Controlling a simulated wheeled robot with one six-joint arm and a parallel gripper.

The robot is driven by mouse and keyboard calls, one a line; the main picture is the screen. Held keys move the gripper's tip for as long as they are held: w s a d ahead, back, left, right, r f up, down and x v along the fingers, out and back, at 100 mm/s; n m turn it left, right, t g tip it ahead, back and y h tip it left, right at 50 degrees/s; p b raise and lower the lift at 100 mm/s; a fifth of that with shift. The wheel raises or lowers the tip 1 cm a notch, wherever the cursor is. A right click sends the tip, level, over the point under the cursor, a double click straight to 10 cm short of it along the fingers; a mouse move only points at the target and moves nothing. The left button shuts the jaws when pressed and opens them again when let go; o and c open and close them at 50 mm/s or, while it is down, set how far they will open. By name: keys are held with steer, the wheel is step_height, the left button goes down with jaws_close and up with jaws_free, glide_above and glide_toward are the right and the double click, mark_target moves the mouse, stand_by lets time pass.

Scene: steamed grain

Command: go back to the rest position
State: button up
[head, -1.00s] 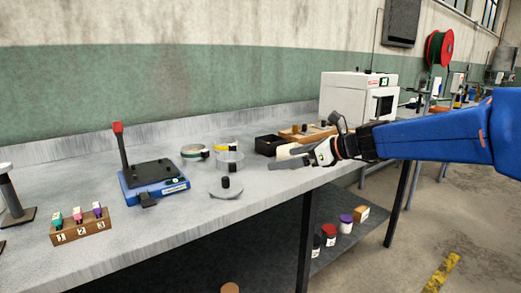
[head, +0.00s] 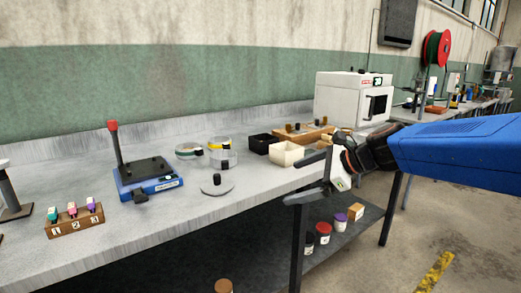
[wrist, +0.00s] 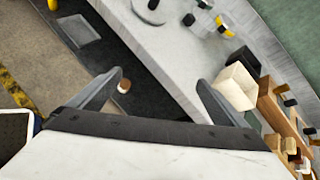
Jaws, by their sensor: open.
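My gripper (head: 306,179) is open and empty. In the head view it hangs in the air at the front edge of the bench (head: 120,229), right of centre, with its fingers pointing left. My blue arm reaches in from the right. In the wrist view the two fingers (wrist: 160,90) stand wide apart, with the bench edge and the dark lower shelf below them. Nothing is between the fingers.
Near my gripper on the bench are a cream box (head: 287,153), a black box (head: 263,142), a wooden tray (head: 303,136) and clear round containers (head: 222,158). A blue-based press (head: 146,180) and a numbered wooden rack (head: 75,224) stand left. A white oven (head: 345,97) stands behind. The floor in front is open.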

steer(key=s+d+f+n+h, duration=0.3)
steer(key=s+d+f+n, duration=0.2)
steer(key=s, duration=0.4)
steer(key=s+d+f+n+g+h, duration=0.1)
steer(key=s+d+f+n+h, duration=0.2)
steer(key=s+d+f+n, duration=0.2)
steer(key=s+d+f+n+h, duration=0.3)
steer(key=s+d+f+n, duration=0.2)
steer(key=s+d+n, duration=0.3)
steer(key=s+n, duration=0.1)
steer(key=s, duration=0.3)
steer(key=shift+s+h, duration=0.3)
steer(key=shift+s, duration=0.05)
steer(key=shift+d, duration=0.1)
